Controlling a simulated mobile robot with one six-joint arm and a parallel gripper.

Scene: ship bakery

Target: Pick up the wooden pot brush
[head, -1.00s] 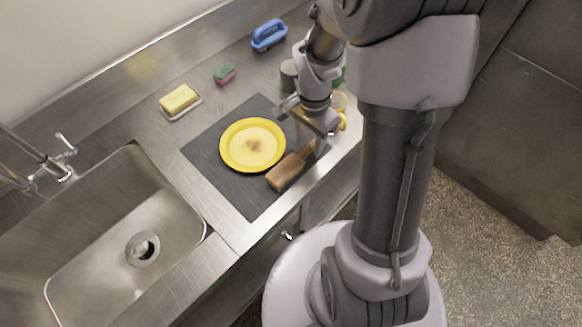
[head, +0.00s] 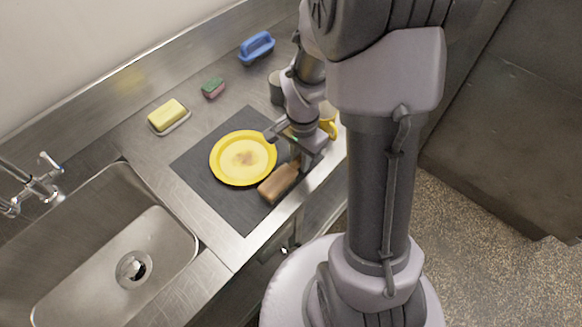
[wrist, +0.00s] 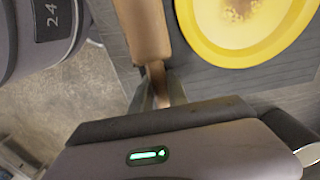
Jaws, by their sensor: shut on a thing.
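The wooden pot brush (head: 279,182) lies at the front right of the dark mat, beside the yellow plate (head: 218,167). Its thick brown block points toward the front of the counter. My gripper (head: 300,158) is over its handle end in the head view, which the gripper partly hides. In the wrist view the brush block (wrist: 146,32) stands at the top and its narrower handle runs between the fingers of my gripper (wrist: 158,95), which are shut on it. The plate (wrist: 285,50) is close by and bears a brown stain.
The dark mat (head: 207,190) lies under the plate. A yellow sponge or soap on a dish (head: 168,115), a green and pink sponge (head: 213,88) and a blue-handled brush (head: 257,47) stand behind. A yellow mug (head: 331,128) is close right of my gripper. The sink (head: 150,235) is at left.

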